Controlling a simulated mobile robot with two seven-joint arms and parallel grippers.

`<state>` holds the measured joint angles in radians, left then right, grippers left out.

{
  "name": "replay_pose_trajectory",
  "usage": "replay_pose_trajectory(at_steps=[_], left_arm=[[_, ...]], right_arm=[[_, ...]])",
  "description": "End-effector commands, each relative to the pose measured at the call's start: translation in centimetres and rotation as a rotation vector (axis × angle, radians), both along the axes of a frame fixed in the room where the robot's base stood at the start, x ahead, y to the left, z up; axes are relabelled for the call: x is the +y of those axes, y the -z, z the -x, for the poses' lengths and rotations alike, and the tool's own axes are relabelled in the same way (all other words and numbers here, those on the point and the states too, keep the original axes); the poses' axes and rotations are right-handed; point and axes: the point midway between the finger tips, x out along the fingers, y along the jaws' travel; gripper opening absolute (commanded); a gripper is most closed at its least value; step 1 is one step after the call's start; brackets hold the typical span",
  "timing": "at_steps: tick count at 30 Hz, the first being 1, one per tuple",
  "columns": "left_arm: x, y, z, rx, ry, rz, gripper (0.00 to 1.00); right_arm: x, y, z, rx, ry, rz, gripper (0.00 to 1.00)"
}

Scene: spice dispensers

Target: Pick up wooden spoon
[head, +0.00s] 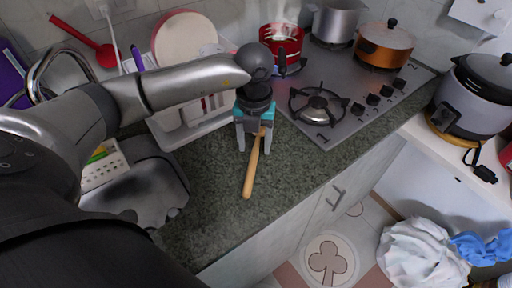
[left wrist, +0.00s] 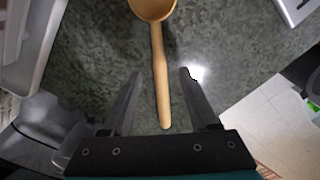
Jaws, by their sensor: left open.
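The wooden spoon (head: 252,163) lies on the dark green speckled counter, its handle pointing toward the counter's front edge. The fingers do not touch the handle. My right gripper is in neither view.
A white dish rack (head: 196,133) stands left of the gripper, with the sink (head: 140,190) nearer. A gas stove (head: 335,105) with a red pot (head: 283,42) and an orange pot (head: 383,44) is at the right. The counter (head: 300,157) around the handle is clear.

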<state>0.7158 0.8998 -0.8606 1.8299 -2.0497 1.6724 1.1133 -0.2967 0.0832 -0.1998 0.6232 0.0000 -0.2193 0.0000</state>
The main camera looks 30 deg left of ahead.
Motion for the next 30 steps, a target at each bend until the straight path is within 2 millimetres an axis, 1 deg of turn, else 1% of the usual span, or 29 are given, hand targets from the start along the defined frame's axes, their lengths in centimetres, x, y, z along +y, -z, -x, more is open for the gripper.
replay_pose_trajectory(at_steps=[1, 5, 12, 13, 27, 29, 30], left_arm=[[-0.1, 0.9, 0.1, 0.002, -0.001, 0.002, 0.60], [0.0, 2.0, 0.0, -0.002, -0.001, 0.001, 0.60], [0.0, 2.2, 0.0, -0.003, 0.000, 0.002, 0.60], [0.0, 2.2, 0.0, -0.003, 0.000, 0.002, 0.59], [0.0, 2.1, 0.0, -0.003, 0.000, 0.002, 0.06], [0.0, 2.1, 0.0, -0.003, 0.000, 0.002, 0.00], [0.0, 2.1, 0.0, -0.003, 0.000, 0.002, 0.00]], right_arm=[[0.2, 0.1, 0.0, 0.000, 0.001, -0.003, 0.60], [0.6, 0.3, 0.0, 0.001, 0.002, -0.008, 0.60], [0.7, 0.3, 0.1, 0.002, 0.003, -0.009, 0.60], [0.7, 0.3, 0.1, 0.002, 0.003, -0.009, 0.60], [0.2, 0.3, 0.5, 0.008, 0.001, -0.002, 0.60], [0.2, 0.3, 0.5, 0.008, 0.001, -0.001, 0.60], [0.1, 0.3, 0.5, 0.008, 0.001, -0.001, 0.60]])
